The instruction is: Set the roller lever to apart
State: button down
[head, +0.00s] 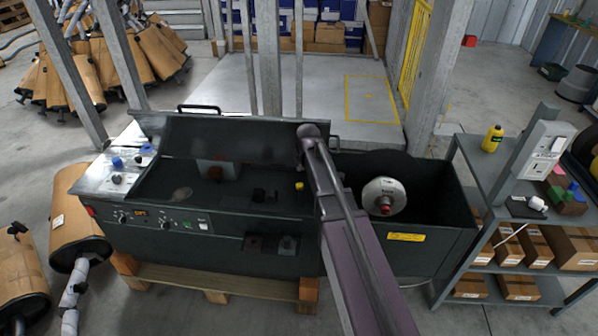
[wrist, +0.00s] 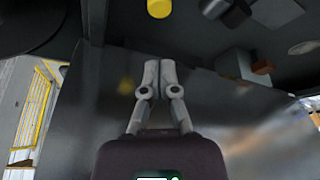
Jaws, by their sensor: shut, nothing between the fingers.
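A dark grey machine (head: 200,238) stands open in the head view, its lid (head: 215,138) raised. Inside it, a short yellow knob (head: 299,186) sits left of my arm. It may belong to the roller lever, but the frames do not make that certain. It also shows at the top edge of the wrist view (wrist: 159,8). Two dark blocks (head: 264,195) lie just left of it. My gripper (wrist: 153,78) is shut and empty in front of a smooth dark metal surface, apart from the knob. In the head view my arm hides the gripper.
A brown block (head: 218,168) sits farther left in the machine. Control knobs (head: 165,224) line the front. A grey shelf (head: 490,168) with a yellow bottle (head: 492,138) stands at right.

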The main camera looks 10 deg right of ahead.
jog(key=b, duration=0.9)
send_over(300, 195)
jog(key=w, duration=0.3)
notch_tip(300, 195, down, 9)
jog(key=shift+a, duration=0.1)
